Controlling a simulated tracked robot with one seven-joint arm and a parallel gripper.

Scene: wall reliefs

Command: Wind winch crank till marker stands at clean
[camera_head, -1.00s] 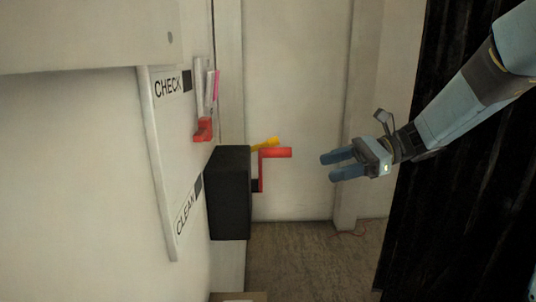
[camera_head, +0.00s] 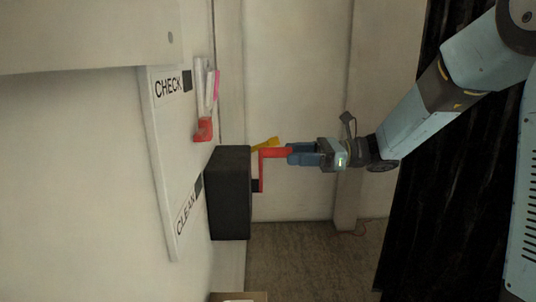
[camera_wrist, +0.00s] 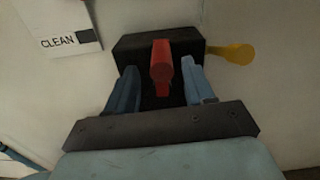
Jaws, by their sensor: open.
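A black winch box (camera_head: 230,195) is fixed to the wall with a red crank (camera_head: 262,170) on its right side. The crank's handle points right, toward my gripper (camera_head: 290,154). In the wrist view the red crank handle (camera_wrist: 161,62) lies between the two open blue fingers of my gripper (camera_wrist: 160,88), with gaps on both sides. A white board (camera_head: 172,160) carries the labels CHECK and CLEAN, each beside a black square. A red marker piece (camera_head: 203,130) stands nearer CHECK than CLEAN. A yellow piece (camera_head: 265,144) sticks out behind the crank; it also shows in the wrist view (camera_wrist: 232,54).
White and pink strips (camera_head: 211,88) run above the red marker. A dark panel (camera_head: 430,160) stands at the right, behind my arm. A box edge (camera_head: 238,296) shows at the bottom. The floor right of the winch is mostly clear.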

